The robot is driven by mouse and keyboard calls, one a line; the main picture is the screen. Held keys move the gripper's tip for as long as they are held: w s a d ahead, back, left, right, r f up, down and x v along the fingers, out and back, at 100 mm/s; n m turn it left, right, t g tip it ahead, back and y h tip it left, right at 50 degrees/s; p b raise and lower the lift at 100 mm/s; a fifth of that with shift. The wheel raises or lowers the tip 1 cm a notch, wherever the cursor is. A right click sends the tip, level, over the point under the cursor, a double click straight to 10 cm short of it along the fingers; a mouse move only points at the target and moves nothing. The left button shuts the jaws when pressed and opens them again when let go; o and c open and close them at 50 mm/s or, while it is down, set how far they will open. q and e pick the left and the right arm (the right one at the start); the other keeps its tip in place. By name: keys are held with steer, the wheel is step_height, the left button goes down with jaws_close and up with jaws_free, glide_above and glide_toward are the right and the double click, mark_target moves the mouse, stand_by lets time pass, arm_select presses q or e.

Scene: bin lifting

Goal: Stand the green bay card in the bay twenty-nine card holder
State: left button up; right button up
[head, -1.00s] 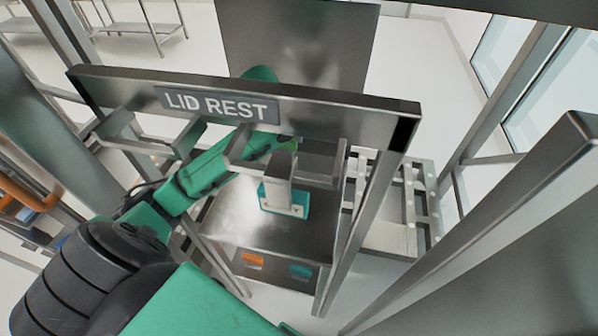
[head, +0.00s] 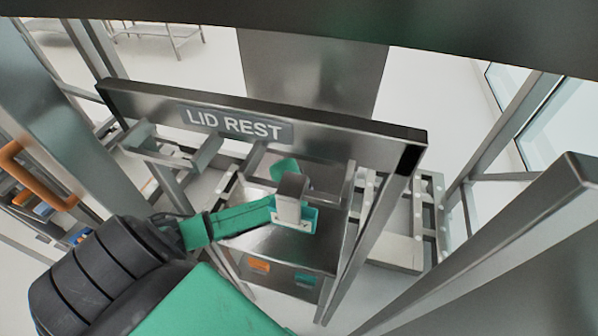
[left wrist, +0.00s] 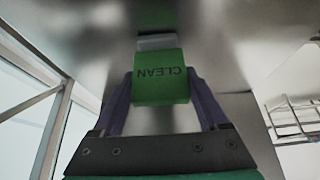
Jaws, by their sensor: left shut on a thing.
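The green bay card (left wrist: 160,84) shows in the left wrist view, with the word CLEAN upside down on it. My left gripper (left wrist: 160,90) is shut on it, one dark finger at each side. A small light grey piece (left wrist: 157,42) shows just beyond the card's far edge; I cannot tell whether they touch. A teal plate with a white edge (head: 308,222) sits at the post's foot. I cannot make out a bay number. My right gripper is not in view.
The LID REST bar (head: 330,139) with its forward brackets (head: 208,155) crosses above a steel cabinet (head: 270,245). Steel posts stand on both sides. An orange handle (head: 35,180) is at the left. A metal rack (head: 415,225) stands right of the cabinet.

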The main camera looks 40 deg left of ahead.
arm_select(q)
steer(key=shift+f, duration=0.1)
steer(key=o, duration=1.3)
